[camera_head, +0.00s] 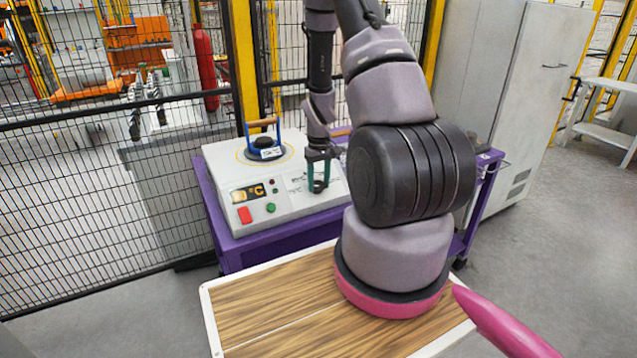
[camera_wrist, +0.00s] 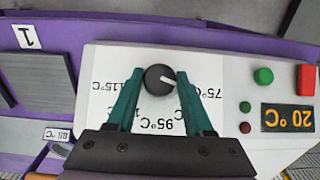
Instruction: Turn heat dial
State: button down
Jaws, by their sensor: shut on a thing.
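The heat dial (camera_wrist: 159,79) is a dark round knob with a white mark, on a white panel with printed temperatures. The dial belongs to a white heater box (camera_head: 225,163) on a purple cart. My gripper (camera_head: 318,187) has green fingers, which also show in the wrist view (camera_wrist: 159,85) one on each side of the dial, shut on it. The display (camera_wrist: 287,117) reads 20°C.
A red button (camera_wrist: 306,80) and a green button (camera_wrist: 263,76) sit beside the display. A blue holder with a wooden handle (camera_head: 263,123) stands on the heater's round plate. The purple cart (camera_head: 270,246) stands before a mesh fence. A grey cabinet (camera_head: 540,80) is at right.

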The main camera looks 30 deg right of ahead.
jog(key=m+y, duration=0.3)
jog(key=m, duration=0.1)
jog(key=shift+d+t, duration=0.3)
jog(key=shift+d, duration=0.05)
jog(key=m+t+y, duration=0.1)
jog(key=m, duration=0.1)
jog(key=m+t+y, duration=0.1)
jog(key=m+y, duration=0.1)
jog(key=shift+s+d+f+m, duration=0.1)
jog(key=shift+s+d+m, duration=0.05)
jog(key=shift+m, duration=0.25)
jog(key=m+t+y, duration=0.1)
jog(key=m, duration=0.1)
jog(key=m+t+y, duration=0.1)
jog(key=m, duration=0.1)
jog(key=shift+s+f+m+t, duration=0.15)
jog(key=shift+m+t, duration=0.25)
jog(key=m+t, duration=0.1)
jog(key=m, duration=0.1)
jog(key=m+t, duration=0.2)
jog(key=m, duration=0.1)
jog(key=shift+s+f+t+y, duration=0.1)
jog(key=shift+s+t+y, duration=0.05)
jog(key=shift+t+y, duration=0.2)
jog(key=shift+c, duration=1.4)
grip_release()
